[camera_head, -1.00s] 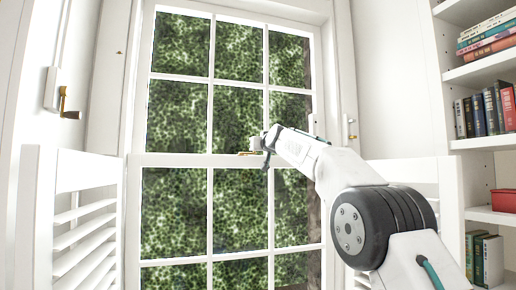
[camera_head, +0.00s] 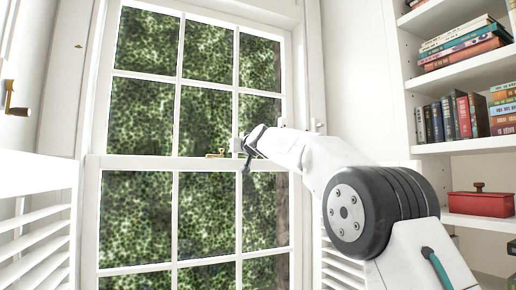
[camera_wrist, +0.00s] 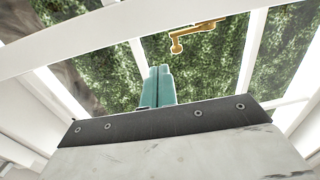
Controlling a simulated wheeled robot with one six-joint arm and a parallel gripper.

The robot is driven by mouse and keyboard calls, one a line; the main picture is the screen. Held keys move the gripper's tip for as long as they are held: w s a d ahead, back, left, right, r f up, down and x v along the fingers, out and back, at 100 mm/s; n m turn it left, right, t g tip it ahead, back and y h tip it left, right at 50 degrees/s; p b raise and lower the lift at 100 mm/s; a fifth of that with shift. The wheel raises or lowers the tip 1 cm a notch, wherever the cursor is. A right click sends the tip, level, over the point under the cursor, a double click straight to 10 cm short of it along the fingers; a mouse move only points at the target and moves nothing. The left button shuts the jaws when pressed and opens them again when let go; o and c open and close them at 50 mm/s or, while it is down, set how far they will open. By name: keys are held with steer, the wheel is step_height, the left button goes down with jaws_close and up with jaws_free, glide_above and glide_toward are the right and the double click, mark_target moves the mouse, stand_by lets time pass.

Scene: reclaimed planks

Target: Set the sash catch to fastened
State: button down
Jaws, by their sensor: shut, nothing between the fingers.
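The sash catch (camera_head: 215,154) is a small brass fitting on the white meeting rail (camera_head: 140,163) of the window, near mid-width. In the wrist view the brass catch (camera_wrist: 190,36) shows at the top, with a lever arm and a knob at its left end. My gripper (camera_head: 242,152) is just right of the catch in the head view, with a gap between them. In the wrist view its teal fingers (camera_wrist: 158,72) are together, empty and apart from the catch. I cannot tell whether the catch is fastened.
A brass handle (camera_head: 14,110) shows on the left frame, and louvred shutters (camera_head: 35,225) stand below it. At right, a bookshelf (camera_head: 470,145) holds books and a red box (camera_head: 480,204). The rail left of the catch is clear.

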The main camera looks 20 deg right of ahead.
steer(key=d+v, duration=0.2)
steer(key=v, duration=0.6)
steer(key=s+a+f+g, duration=0.1)
steer(key=s+f+g, duration=0.25)
steer(key=f, duration=0.35)
steer(key=s+a+f+g+y, duration=0.1)
steer(key=s+f+g, duration=0.1)
steer(key=s+f, duration=0.4)
steer(key=s+a+f+g, duration=0.2)
steer(key=s+f+g, duration=0.1)
steer(key=f, duration=0.5)
steer(key=s+d+f+g+h, duration=0.1)
steer(key=s+f, duration=0.6)
steer(key=s, duration=0.7)
steer(key=s+d+f+m+g+h, duration=0.1)
steer(key=s+d+f+g, duration=0.3)
steer(key=s, duration=1.1)
steer(key=s+d+f+m+g+h, duration=0.1)
steer(key=s+d+f+g+h, duration=0.1)
steer(key=s+f, duration=0.9)
steer(key=shift+s+d+g+h, duration=0.4)
steer(key=shift+s+d+g, duration=0.1)
steer(key=shift+s, duration=1.75)
